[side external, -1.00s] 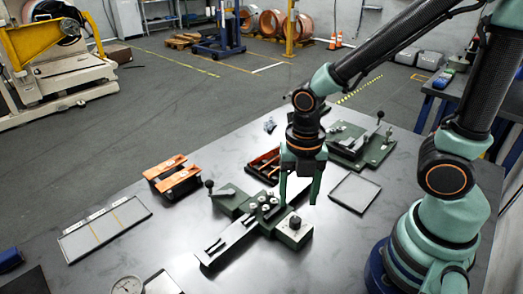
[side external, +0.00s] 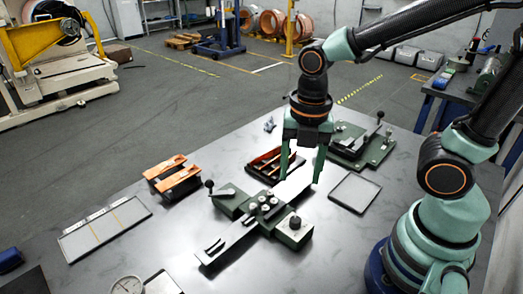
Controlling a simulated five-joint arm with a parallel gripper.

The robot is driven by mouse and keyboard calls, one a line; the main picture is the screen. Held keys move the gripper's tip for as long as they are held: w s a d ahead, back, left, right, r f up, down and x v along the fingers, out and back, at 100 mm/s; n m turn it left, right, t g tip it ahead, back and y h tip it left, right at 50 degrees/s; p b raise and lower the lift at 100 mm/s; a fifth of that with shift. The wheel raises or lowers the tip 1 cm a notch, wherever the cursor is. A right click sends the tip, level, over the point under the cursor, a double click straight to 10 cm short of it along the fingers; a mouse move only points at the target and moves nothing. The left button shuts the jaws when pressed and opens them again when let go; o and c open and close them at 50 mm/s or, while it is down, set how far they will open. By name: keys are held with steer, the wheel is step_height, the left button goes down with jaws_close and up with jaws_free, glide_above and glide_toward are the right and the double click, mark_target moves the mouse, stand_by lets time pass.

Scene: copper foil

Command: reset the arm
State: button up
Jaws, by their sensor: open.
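My gripper (side external: 302,178) hangs from the arm above the table, pointing down, with its two green fingers apart and nothing between them. It is above and behind the green clamp fixture (side external: 232,202) with its long metal bar, black-knobbed lever and round knob. The fingers look clear of the fixture and the table. Behind the fingers is a dark tray (side external: 262,171) with orange-brown pieces in it, partly hidden by my gripper.
A second green fixture (side external: 372,150) stands behind on the right, near an empty grey tray (side external: 354,192). Copper-coloured strips (side external: 165,168) lie on a dark stand at left. A divided flat tray (side external: 103,229) and a dial gauge (side external: 127,285) are nearer.

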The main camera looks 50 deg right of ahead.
steer(key=w+d+r+m+t, duration=0.1)
steer(key=r+m, duration=0.3)
steer(key=m, duration=0.8)
steer(key=w+d+r+m+t, duration=0.2)
steer(key=d+r+m+t, duration=0.2)
steer(key=m, duration=0.9)
steer(key=shift+d+r, duration=0.25)
steer(key=shift+d, duration=0.05)
